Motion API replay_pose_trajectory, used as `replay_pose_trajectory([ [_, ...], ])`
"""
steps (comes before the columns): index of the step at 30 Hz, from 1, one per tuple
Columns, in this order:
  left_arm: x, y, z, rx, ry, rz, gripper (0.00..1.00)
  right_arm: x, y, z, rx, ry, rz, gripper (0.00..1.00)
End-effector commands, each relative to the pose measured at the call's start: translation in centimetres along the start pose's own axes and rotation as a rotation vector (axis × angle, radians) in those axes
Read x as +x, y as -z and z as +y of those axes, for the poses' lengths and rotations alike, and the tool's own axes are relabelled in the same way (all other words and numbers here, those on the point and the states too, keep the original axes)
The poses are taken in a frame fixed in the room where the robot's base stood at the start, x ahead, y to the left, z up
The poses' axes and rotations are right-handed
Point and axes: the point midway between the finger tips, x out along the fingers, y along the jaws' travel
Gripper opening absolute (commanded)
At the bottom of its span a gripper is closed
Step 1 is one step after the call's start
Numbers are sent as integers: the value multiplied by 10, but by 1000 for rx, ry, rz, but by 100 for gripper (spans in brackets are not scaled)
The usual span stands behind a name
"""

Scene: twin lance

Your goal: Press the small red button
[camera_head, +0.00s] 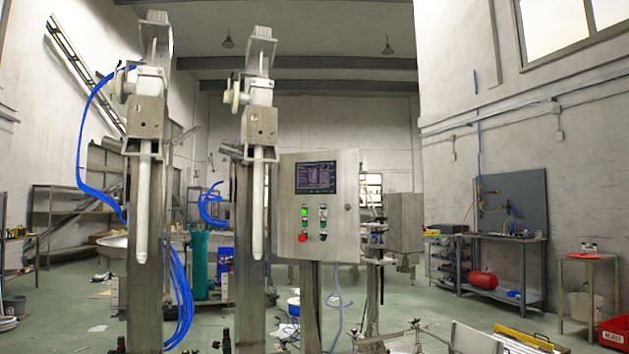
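A red button (303,237) sits at the lower left of the controls on a grey metal control box (341,228). A lit green button (305,211) is above it, and a dark knob or button (323,237) is to its right. Other small controls (322,213) form a column on the right; their details are too small to tell. A dark screen (315,177) is above the controls. The front of the box faces me and nothing covers the red button. Neither of my grippers shows in the head view.
Two tall steel lance columns (144,290) (250,300) with white tubes stand left of the box. Blue hoses (84,160) hang beside them. Metal frame parts (415,335) lie low in front, right of the box. A workbench (490,240) stands farther right, with open floor before it.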

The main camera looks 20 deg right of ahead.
Motion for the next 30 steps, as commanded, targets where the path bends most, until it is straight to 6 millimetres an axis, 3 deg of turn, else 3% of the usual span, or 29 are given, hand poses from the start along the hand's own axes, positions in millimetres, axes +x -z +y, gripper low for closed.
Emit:
replay_pose_trajectory([
  [4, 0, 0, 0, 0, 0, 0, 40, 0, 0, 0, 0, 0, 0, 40],
  [18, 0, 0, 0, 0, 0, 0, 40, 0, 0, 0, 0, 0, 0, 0],
  [30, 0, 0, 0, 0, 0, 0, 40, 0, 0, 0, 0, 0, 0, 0],
])
